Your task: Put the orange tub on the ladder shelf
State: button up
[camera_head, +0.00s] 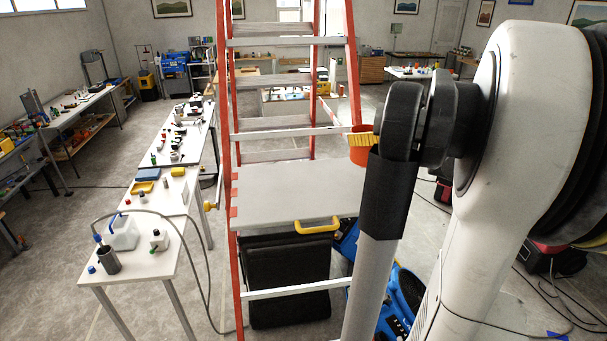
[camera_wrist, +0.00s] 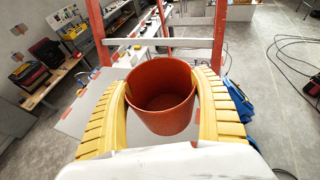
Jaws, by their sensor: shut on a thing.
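The orange tub (camera_wrist: 162,100) is open-topped and upright in the wrist view, between the two yellow fingers of my gripper (camera_wrist: 163,95). The fingers press on its sides and hold it. In the head view the tub (camera_head: 362,156) shows only in part beside my gripper (camera_head: 364,139), at the right side of the ladder; my arm hides the rest. The grey ladder shelf (camera_head: 285,192) is a flat bare platform between the red ladder rails, to the left of and lower than the tub. In the wrist view the shelf (camera_wrist: 75,122) shows below and left of the tub.
The red ladder rails (camera_head: 228,110) and white crossbars (camera_head: 290,130) frame the shelf. A yellow handle (camera_head: 316,226) is on its front edge. A white table (camera_head: 150,235) with bottles and a cable stands at left. A blue object (camera_head: 402,295) lies below right.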

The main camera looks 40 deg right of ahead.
jog(key=w+a+f, duration=0.2)
jog(key=w+f, duration=0.1)
jog(key=w+a+f+p, duration=0.1)
jog(key=w+f, duration=0.1)
jog(key=f, duration=0.2)
jog(key=w+a+f+p, duration=0.1)
jog(key=w+a+f, duration=0.1)
jog(key=w+f, duration=0.1)
jog(key=shift+w+a+f, duration=0.2)
jog(key=shift+w+a, duration=0.15)
jog(key=shift+a, duration=0.1)
jog(key=shift+s, duration=0.1)
